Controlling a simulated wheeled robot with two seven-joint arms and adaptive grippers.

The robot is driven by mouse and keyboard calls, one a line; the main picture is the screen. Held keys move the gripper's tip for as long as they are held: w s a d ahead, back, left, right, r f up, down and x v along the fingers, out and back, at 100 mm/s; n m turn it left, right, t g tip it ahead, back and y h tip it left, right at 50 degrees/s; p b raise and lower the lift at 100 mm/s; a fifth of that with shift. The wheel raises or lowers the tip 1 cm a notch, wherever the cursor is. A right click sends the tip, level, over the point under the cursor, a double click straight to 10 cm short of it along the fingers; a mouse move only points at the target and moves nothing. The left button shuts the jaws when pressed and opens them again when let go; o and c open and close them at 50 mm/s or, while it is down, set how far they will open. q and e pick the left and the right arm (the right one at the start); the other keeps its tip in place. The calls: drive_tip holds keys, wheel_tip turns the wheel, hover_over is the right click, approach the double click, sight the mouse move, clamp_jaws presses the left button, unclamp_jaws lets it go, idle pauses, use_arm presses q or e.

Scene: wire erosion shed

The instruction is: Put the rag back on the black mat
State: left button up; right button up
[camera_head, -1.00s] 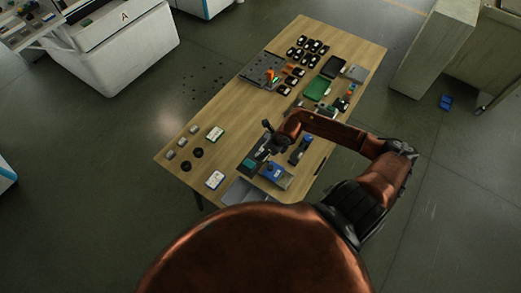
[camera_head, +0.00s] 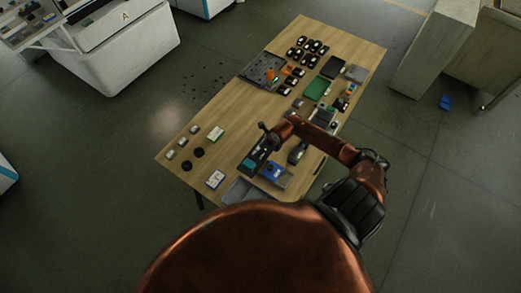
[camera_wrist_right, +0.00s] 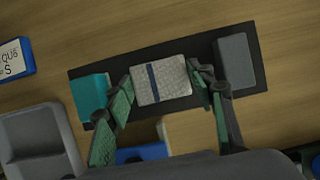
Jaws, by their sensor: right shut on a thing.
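The black mat (camera_wrist_right: 204,47) lies on the wooden table, and it also shows in the head view (camera_head: 260,153). A teal block (camera_wrist_right: 90,96) is on its left end and a dark grey block (camera_wrist_right: 234,62) on its right end. The rag (camera_wrist_right: 161,81), pale grey with a dark blue stripe, is between them, over the middle of the mat. My right gripper (camera_wrist_right: 163,84) is shut on the rag, one finger at each side. Whether the rag touches the mat cannot be told. My left gripper is not in view.
A blue box (camera_head: 277,174) stands close beside the mat. A grey tray (camera_head: 243,191) and a white-and-blue labelled box (camera_head: 215,179) are at the near end. Black rings (camera_head: 198,152) lie to the left. The table's middle is clear; a dark tray (camera_head: 262,70) is farther back.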

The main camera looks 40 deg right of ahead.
drive_tip(key=o, duration=1.1)
drive_tip(key=shift+f, duration=0.1)
drive_tip(key=v, duration=1.2)
drive_tip(key=shift+b, duration=0.45)
